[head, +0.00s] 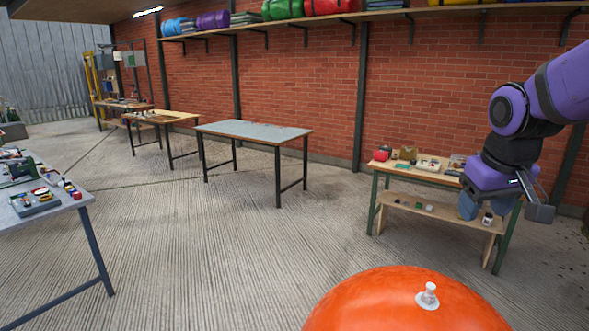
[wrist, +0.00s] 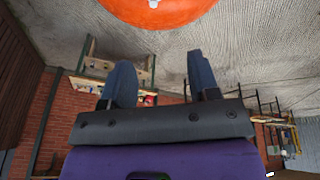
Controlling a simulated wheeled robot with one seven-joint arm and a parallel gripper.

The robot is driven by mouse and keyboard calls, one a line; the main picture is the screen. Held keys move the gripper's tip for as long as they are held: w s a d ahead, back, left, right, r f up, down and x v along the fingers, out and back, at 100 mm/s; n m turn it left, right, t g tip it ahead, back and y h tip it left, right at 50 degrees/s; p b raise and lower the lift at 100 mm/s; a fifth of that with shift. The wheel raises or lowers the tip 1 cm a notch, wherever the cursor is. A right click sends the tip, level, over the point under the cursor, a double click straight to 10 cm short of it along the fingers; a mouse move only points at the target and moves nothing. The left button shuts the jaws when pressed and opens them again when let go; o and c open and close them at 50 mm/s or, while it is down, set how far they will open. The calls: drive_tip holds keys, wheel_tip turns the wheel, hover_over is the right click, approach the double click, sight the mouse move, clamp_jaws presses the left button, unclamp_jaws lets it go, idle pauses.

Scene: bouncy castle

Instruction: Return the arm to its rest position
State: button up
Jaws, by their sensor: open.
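My arm comes in from the right edge of the head view, purple and black, bent downward. My gripper (head: 486,206) hangs at its end, in front of the wooden workbench on the right as seen from the head. In the wrist view, my gripper (wrist: 161,78) shows two blue-grey fingers standing wide apart. Nothing is between them, and the gripper is open and empty. The purple wrist body fills the bottom of that view.
A large orange rounded object (head: 390,300) with a white valve is close in front. The workbench (head: 440,178) with small items stands behind my gripper. A bare grey table (head: 255,131) stands mid-room. A table with tools (head: 60,200) is at left. The floor between is clear.

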drive_tip(key=s+a+r+t, duration=0.1)
drive_tip(key=s+r, duration=0.1)
drive_tip(key=s, duration=0.5)
drive_tip(key=s+a+r+t+y, duration=0.1)
drive_tip(key=s, duration=0.7)
drive_tip(key=shift+s+a+r+m, duration=0.15)
drive_tip(key=shift+r+m, duration=0.25)
